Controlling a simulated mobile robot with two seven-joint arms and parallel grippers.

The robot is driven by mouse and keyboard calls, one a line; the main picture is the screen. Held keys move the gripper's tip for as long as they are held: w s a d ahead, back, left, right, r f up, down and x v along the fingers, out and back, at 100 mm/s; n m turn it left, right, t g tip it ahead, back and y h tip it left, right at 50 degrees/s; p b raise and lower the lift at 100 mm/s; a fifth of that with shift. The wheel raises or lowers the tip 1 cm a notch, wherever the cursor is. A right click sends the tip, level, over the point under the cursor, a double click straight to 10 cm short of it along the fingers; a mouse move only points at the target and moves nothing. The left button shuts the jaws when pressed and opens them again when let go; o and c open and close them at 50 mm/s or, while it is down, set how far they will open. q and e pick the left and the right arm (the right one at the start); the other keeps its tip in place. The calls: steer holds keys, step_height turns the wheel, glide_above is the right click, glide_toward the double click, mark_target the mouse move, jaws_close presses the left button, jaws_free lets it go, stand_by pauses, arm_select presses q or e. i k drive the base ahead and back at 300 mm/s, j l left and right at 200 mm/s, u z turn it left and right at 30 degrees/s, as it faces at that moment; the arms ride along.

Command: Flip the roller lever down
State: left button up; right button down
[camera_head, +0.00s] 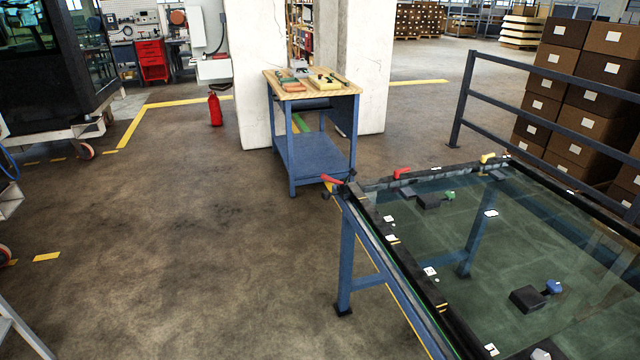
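A blue-legged table with a glass pane (490,250) stands at the right. A dark block with a green knob (449,195) and one with a blue knob (553,287) sit on the pane. I cannot tell which of these, if any, is the roller lever. Neither of my grippers is in view.
A blue workbench (312,155) with a wooden top stands before white pillars. A red fire extinguisher (215,108) stands left of it. A dark cab on a wheeled trolley (55,140) is at the left. A blue railing (540,125) fronts stacked boxes. The middle-left floor is clear.

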mark_target(333, 180)
steer(key=i+j+z, duration=0.1)
steer(key=i+j, duration=0.3)
steer(key=j, duration=0.25)
steer(key=i+j+z, duration=0.25)
steer(key=j, duration=0.4)
steer(key=i+j, duration=0.3)
steer(key=i+j+z, duration=0.15)
steer(key=j, duration=0.25)
steer(key=i+j+z, duration=0.1)
steer(key=j, duration=0.25)
steer(key=i+j+z, duration=0.1)
steer(key=j, duration=0.3)
steer(key=i, duration=0.1)
